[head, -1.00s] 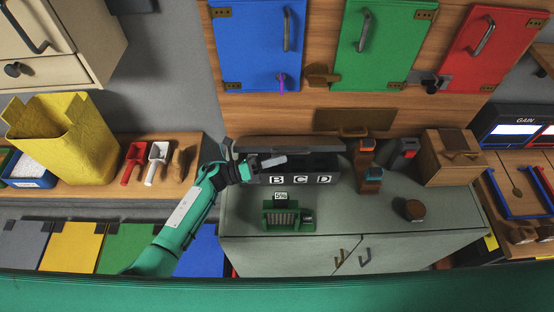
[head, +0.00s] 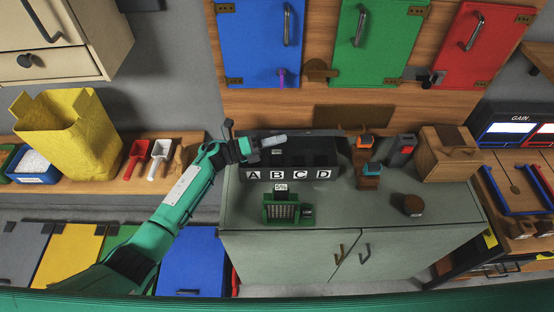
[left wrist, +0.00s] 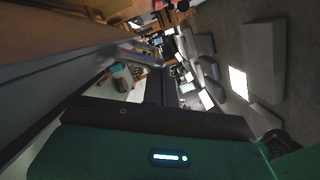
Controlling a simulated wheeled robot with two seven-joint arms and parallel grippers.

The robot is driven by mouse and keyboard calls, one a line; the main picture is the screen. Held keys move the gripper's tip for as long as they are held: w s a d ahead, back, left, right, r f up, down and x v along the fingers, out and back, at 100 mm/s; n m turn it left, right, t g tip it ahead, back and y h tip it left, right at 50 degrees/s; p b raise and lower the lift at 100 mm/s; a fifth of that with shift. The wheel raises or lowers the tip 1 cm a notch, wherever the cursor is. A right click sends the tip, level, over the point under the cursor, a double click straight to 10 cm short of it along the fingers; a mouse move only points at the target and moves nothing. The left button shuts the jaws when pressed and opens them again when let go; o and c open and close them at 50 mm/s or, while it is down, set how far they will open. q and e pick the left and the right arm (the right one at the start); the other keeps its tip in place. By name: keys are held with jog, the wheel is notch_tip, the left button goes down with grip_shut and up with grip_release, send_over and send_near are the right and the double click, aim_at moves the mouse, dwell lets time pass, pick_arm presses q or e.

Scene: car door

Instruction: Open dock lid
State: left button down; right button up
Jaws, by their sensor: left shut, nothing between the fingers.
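The dark dock (head: 290,174), with white labels A, B, C and D on its front, stands on the grey-green cabinet top. Its dark, compartmented interior shows from above. The lid (head: 318,132) shows as a thin dark strip along the back edge, seemingly tilted up. My left gripper (head: 274,142) is shut and empty, over the dock's back left, with its fingers pointing right. It hides part of the lid; I cannot tell whether they touch. The left wrist view shows the fingers (left wrist: 142,54) beside a large dark surface, perhaps the lid. My right gripper is not in view.
A green device (head: 281,209) with a 5% sign stands before the dock. Orange- and blue-topped blocks (head: 369,176), a wooden box (head: 448,154) and a round brown object (head: 413,205) stand to the right.

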pick_arm(q)
jog(key=w+r+n, duration=0.1)
jog(key=w, duration=0.1)
jog(key=w+r+n, duration=0.1)
jog(key=w+n, duration=0.1)
jog(key=w+r+n+y, duration=0.1)
jog(key=w+r, duration=0.1)
jog(key=shift+w+b, duration=0.25)
jog(key=shift+b, duration=0.1)
jog(key=shift+w+r+b, duration=0.25)
jog(key=shift+w+b, duration=0.15)
jog(key=shift+w, duration=0.15)
jog(key=shift+w+r+b, duration=0.25)
jog(key=shift+w+b, duration=0.15)
jog(key=shift+w, duration=0.1)
